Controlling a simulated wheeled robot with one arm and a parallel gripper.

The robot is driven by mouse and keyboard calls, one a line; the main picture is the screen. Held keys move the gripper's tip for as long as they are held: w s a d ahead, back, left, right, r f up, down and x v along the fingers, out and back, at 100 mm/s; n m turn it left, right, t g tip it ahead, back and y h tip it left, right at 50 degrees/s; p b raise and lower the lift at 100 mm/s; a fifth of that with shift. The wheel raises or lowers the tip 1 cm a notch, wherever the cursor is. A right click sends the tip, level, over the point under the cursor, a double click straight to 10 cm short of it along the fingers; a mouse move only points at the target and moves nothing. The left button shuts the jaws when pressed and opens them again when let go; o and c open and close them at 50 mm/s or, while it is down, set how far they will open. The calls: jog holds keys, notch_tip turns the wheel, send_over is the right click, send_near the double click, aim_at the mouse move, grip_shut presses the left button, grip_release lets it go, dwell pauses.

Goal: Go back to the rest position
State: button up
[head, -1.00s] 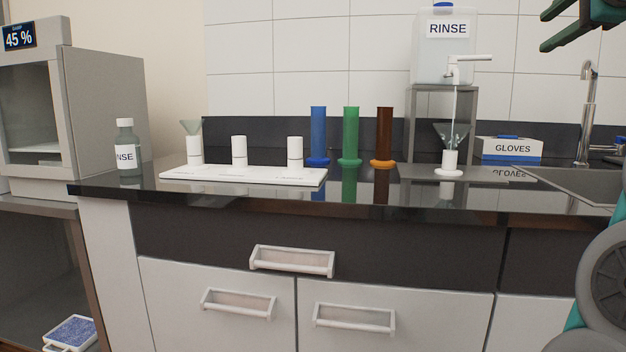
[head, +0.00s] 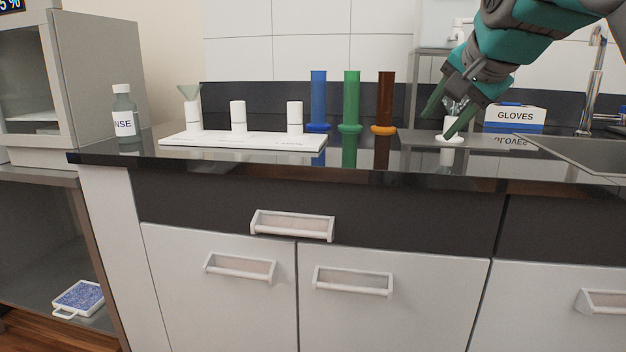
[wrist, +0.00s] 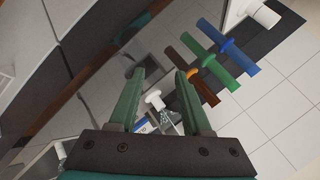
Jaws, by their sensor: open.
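My gripper (head: 438,127) is open, its green fingers pointing down and left in front of the rinse station at the right of the counter. It also shows in the wrist view (wrist: 160,76), with nothing held between the fingers. The white funnel stand (head: 450,138) is partly hidden behind the fingers in the head view. In the wrist view the stand (wrist: 154,98) and a clear funnel (wrist: 170,118) appear between the fingers, beyond them. I cannot tell the exact gap. My arm reaches in from the upper right.
A white rack (head: 240,143) with several posts, one bearing a funnel (head: 189,93), stands left. Blue (head: 318,100), green (head: 352,100) and brown (head: 386,100) cylinders stand mid-counter. A rinse bottle (head: 125,115), gloves box (head: 514,117), faucet (head: 594,80) and sink (head: 585,150) flank them.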

jog(key=s+a+f+n+g, duration=0.25)
jog(key=s+f, duration=0.45)
jog(key=f, duration=0.4)
jog(key=s+a+f+n+g, duration=0.2)
jog(key=s+f+n+g, duration=0.1)
jog(key=s+f, duration=0.55)
jog(key=s+a+f+n+g, duration=0.25)
jog(key=s+f, duration=0.25)
jog(key=f, duration=0.8)
jog(key=s+d+f+n+g+h, duration=0.1)
jog(key=s+f+n+g, duration=0.1)
jog(key=s+f, duration=0.7)
jog(key=s+g+p, duration=0.1)
jog(key=s, duration=0.2)
jog(key=shift+s+f, duration=0.15)
jog(key=shift+s, duration=0.2)
jog(key=shift+d, duration=0.15)
